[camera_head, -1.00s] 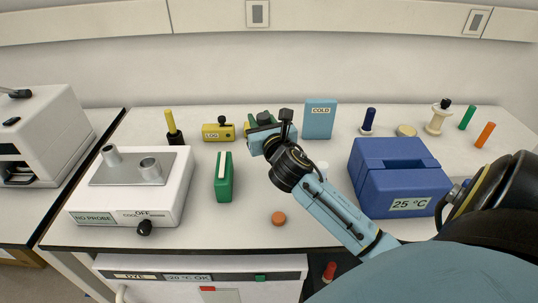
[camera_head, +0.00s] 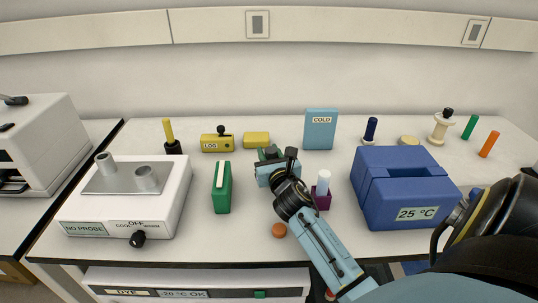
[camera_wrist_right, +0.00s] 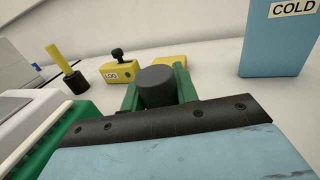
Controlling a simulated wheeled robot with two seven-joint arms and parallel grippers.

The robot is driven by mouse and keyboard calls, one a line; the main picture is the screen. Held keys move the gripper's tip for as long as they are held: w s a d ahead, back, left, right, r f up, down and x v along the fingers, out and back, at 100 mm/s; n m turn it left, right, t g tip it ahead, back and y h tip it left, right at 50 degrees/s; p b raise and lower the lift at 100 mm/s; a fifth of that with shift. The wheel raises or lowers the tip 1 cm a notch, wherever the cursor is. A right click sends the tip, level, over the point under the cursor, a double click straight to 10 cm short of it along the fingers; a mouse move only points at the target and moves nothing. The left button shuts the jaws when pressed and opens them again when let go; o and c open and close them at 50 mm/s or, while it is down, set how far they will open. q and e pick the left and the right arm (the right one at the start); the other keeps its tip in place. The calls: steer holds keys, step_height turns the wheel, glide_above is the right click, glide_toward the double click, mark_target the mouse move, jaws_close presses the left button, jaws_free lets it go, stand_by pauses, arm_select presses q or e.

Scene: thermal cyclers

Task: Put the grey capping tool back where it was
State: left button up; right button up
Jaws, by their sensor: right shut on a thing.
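My right gripper (camera_head: 269,153) is over the middle of the bench, its arm coming in from the lower right. In the right wrist view its green fingers (camera_wrist_right: 160,92) are shut on a dark grey cylinder, which I take to be the grey capping tool (camera_wrist_right: 157,86). Only the tool's rounded end shows; the rest is hidden by the gripper. In the head view the tool is hidden, and its height above the bench is unclear. My left gripper is not in view.
A green block (camera_head: 222,188) is left of the gripper. A purple holder with a white-topped tool (camera_head: 323,186) is close right of the arm. Yellow blocks (camera_head: 256,139) and the blue COLD box (camera_head: 321,130) stand behind. An orange disc (camera_head: 279,230) lies in front.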

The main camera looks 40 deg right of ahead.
steer(key=shift+f, duration=0.15)
steer(key=o, duration=0.8)
steer(key=shift+r, duration=0.2)
steer(key=shift+s+a, duration=0.15)
steer(key=shift+s, duration=0.1)
steer(key=v, duration=1)
steer(key=shift+s+a, duration=0.1)
steer(key=shift+s, duration=0.15)
steer(key=shift+s+a+r, duration=0.1)
steer(key=shift+s+a, duration=0.1)
steer(key=shift+s, duration=0.25)
